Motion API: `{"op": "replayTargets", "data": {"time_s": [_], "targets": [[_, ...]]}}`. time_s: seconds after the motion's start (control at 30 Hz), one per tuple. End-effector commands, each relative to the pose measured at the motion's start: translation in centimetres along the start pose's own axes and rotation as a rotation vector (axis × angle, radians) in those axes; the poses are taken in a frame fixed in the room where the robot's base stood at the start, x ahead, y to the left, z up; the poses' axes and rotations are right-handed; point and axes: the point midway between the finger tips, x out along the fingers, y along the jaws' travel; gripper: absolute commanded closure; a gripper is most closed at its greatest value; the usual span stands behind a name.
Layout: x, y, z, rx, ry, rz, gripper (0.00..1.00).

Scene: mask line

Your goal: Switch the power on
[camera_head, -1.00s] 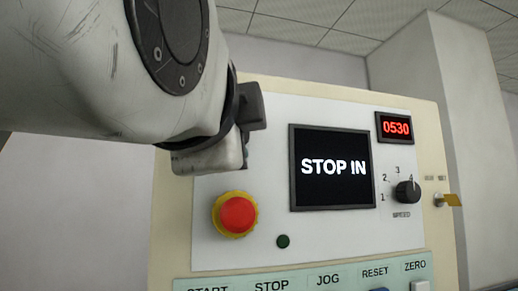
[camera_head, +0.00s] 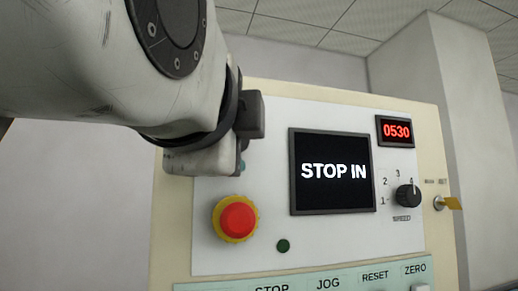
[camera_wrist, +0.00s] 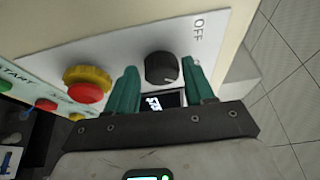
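A round black power knob (camera_wrist: 160,66) sits on the light panel face in the wrist view, with the word OFF printed beside it. My gripper (camera_wrist: 159,73) is open, its two teal fingers apart on either side of the knob in the picture. I cannot tell how far the fingertips are from the panel. Nothing is held. The lit screen (camera_head: 331,171) on the control panel (camera_head: 265,110) reads STOP IN, and a small red display (camera_head: 396,131) reads 0530.
A red stop button (camera_head: 237,219) with a yellow collar stands out below my wrist; it also shows in the wrist view (camera_wrist: 86,92). A dark green lamp (camera_head: 283,246), a speed knob (camera_head: 408,195) and a yellow key (camera_head: 453,203) are on the panel. Labelled buttons line its lower edge.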

Motion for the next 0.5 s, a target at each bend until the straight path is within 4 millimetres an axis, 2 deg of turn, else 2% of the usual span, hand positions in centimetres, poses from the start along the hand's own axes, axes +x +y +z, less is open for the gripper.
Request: {"op": "replayTargets", "data": {"time_s": [0.03,0.1,0.37,0.5], "targets": [[0.0,0.0,0.0,0.000,0.000,-0.001,0.42],[0.0,-0.1,0.0,-0.001,0.000,-0.002,0.35],[-0.1,-0.1,0.0,-0.001,-0.001,-0.003,0.35],[-1.2,0.0,0.0,-0.001,-0.001,-0.004,0.35]]}}
